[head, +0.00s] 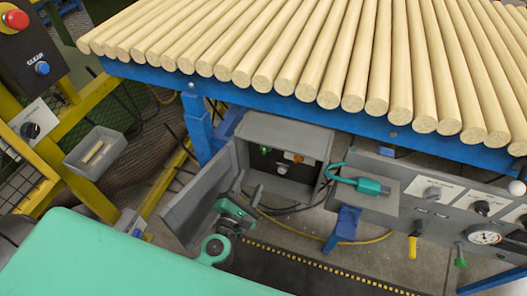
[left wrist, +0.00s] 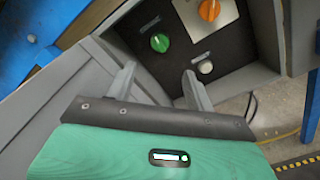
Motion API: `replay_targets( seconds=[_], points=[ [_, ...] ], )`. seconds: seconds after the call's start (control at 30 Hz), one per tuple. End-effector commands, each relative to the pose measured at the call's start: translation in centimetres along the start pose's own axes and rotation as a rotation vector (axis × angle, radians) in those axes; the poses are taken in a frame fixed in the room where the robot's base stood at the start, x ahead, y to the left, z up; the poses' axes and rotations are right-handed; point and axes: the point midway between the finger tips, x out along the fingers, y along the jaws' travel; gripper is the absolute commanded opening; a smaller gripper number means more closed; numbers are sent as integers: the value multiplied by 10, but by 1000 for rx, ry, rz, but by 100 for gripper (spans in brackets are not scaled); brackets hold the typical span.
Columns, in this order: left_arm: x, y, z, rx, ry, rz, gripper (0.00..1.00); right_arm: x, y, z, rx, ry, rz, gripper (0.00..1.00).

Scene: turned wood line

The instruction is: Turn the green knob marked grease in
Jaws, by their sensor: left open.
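The green knob (head: 265,150) is on the dark back panel inside an open grey box under the rod table. In the left wrist view the green knob (left wrist: 160,42) shows clearly, with a light line on its face. Its small label is too small to read. My left gripper (head: 250,186) is at the box's open front. In the left wrist view its two grey fingers (left wrist: 157,78) are apart with nothing between them. They are below the green knob in the picture and apart from it. My right gripper is not in view.
An orange knob (left wrist: 209,9) on a pale plate and a white button (left wrist: 205,67) share the panel. The box's open door (head: 196,205) stands at the left. A teal padlock-like piece (head: 368,186) is right of the box. Wooden rods (head: 300,45) lie above.

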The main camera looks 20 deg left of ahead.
Motion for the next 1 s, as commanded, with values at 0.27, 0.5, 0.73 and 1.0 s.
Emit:
replay_targets(
  seconds=[0.27, 0.5, 0.73, 1.0],
  points=[
    [49, 2, 2, 1, -2, 1, 54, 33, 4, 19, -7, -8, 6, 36],
    [90, 2, 2, 2, -2, 2, 54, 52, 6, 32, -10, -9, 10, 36],
    [114, 1, 1, 2, -1, 1, 54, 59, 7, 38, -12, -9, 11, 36],
    [121, 0, 0, 2, 0, 0, 54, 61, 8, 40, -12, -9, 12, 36]
  ],
)
